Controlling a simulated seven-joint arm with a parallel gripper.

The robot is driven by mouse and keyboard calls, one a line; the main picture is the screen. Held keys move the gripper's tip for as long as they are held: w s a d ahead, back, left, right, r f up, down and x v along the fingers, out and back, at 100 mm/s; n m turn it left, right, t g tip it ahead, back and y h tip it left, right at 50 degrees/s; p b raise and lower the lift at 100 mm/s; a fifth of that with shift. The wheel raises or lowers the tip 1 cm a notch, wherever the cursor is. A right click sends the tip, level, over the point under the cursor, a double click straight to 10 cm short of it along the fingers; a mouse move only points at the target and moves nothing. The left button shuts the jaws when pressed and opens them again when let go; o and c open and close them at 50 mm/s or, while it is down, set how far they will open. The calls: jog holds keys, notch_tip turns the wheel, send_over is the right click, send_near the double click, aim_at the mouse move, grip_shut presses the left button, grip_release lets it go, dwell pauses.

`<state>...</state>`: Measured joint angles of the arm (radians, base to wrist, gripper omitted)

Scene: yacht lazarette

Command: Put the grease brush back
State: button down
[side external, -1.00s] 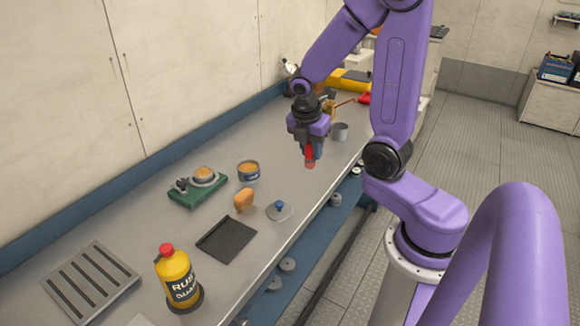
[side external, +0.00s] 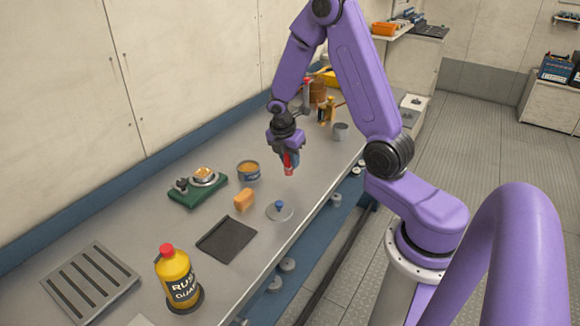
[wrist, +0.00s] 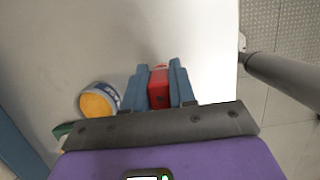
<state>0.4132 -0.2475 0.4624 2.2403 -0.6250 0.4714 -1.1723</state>
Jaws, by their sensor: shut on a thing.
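My gripper (side external: 289,160) is shut on a red thing (side external: 289,171), held upright above the bench. It also shows in the wrist view (wrist: 159,88) between the blue fingers. Only a red part of it is visible; I cannot tell whether it is the grease brush. An open tin (side external: 248,175) of orange-tan stuff stands left of the gripper, and it shows in the wrist view (wrist: 99,102). A clear round lid with a blue knob (side external: 280,208) lies in front of the tin, closer to the bench edge.
An orange sponge-like piece (side external: 244,200), a dark mat (side external: 227,240), a slotted tray (side external: 90,283), a yellow bottle (side external: 175,278) and a green scale-like device (side external: 198,189) stand on the bench (side external: 145,232).

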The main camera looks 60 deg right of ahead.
aim_at(290, 166)
jog(key=shift+f, duration=1.45)
jog(key=shift+f, duration=0.15)
jog(key=c, duration=0.9)
grip_release()
